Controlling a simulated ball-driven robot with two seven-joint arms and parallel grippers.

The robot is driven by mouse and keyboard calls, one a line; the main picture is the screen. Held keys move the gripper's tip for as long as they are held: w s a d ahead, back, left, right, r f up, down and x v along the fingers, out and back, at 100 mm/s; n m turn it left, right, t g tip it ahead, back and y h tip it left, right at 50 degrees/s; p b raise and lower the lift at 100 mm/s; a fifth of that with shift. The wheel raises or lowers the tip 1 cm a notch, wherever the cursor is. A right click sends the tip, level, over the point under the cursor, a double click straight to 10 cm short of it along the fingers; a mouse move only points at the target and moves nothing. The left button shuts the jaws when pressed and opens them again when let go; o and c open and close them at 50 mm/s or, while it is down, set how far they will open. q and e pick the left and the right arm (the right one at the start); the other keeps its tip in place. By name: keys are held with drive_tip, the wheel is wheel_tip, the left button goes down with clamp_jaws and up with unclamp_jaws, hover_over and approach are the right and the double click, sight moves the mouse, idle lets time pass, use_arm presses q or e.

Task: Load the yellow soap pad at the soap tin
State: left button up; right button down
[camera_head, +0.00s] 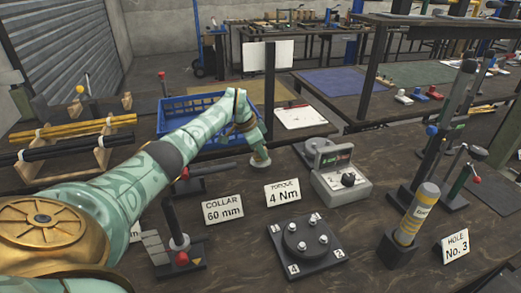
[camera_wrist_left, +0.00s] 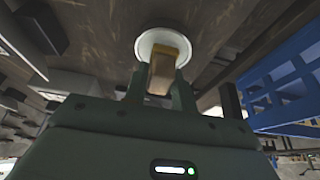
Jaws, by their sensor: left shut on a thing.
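My left gripper (camera_head: 256,146) reaches out over the middle of the bench and points down. In the left wrist view its two fingers (camera_wrist_left: 159,84) are closed on a yellowish-tan block, which I take as the yellow soap pad (camera_wrist_left: 160,74). A round, pale, shallow dish, apparently the soap tin (camera_wrist_left: 146,46), lies straight beyond the pad. In the head view the dish (camera_head: 260,164) shows just under the gripper, and the pad is hidden. I cannot tell whether the pad touches the dish. My right gripper is not in view.
A blue crate (camera_head: 175,122) stands behind my left arm. A grey torque device (camera_head: 341,178) stands right of the dish, with the "4 Nm" card (camera_head: 282,192) in front. A numbered round fixture (camera_head: 303,240) and a "COLLAR 60 mm" card (camera_head: 222,208) are nearer. A yellow-grey cylinder (camera_head: 417,213) stands right.

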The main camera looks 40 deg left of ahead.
use_arm(q)
drive_tip(key=shift+f, duration=0.4)
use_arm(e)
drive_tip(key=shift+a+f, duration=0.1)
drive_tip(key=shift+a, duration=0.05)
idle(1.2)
